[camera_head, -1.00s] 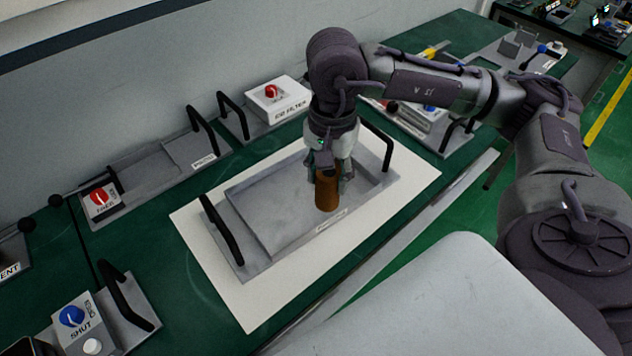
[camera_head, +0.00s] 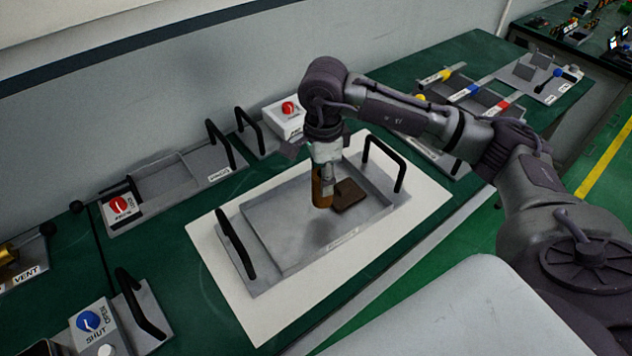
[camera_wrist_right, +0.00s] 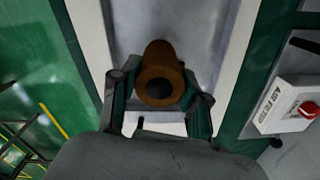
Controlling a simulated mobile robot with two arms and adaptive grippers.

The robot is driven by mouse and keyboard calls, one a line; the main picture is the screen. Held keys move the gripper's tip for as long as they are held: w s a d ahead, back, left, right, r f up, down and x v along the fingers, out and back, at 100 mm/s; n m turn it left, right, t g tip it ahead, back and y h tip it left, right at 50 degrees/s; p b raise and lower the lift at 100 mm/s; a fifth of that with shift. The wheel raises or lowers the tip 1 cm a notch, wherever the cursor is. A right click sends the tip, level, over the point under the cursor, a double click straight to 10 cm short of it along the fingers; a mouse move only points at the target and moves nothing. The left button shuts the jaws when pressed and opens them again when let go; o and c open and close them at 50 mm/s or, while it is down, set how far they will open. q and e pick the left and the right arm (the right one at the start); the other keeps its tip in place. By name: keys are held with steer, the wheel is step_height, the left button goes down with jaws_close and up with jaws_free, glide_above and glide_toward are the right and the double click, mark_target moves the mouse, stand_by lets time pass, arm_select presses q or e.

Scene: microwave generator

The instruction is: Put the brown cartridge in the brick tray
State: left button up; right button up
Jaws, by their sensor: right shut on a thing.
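The brown cartridge (camera_head: 322,188) is a brown cylinder, upright in the head view. My right gripper (camera_head: 325,172) is shut on it, over the grey tray (camera_head: 290,232) with two black handles. The tray's front label is too small to read. Whether the cartridge touches the tray floor cannot be told. In the right wrist view the cartridge (camera_wrist_right: 162,72) shows its round end with a dark hole, between the fingers of my right gripper (camera_wrist_right: 160,100). A dark brown squarish patch (camera_head: 348,195) shows beside the cartridge; block or shadow, I cannot tell. My left gripper is not in view.
The tray lies on a white mat (camera_head: 262,315) on the green bench. A second grey tray (camera_head: 170,182) with a black handle stands behind left. A box with a red knob (camera_head: 288,110) is behind. A blue-knob box (camera_head: 88,322) is at front left.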

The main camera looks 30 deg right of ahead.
mark_target(316, 189)
steer(key=shift+w+a+f, duration=0.3)
steer(key=shift+w+f, duration=0.15)
steer(key=shift+w, duration=0.2)
step_height(316, 189, down, 3)
steer(key=shift+f+p, duration=0.1)
steer(key=shift+p, duration=0.85)
steer(key=shift+f, duration=0.45)
steer(key=shift+f, duration=0.1)
steer(key=o, duration=1.1)
steer(key=shift+o, duration=0.2)
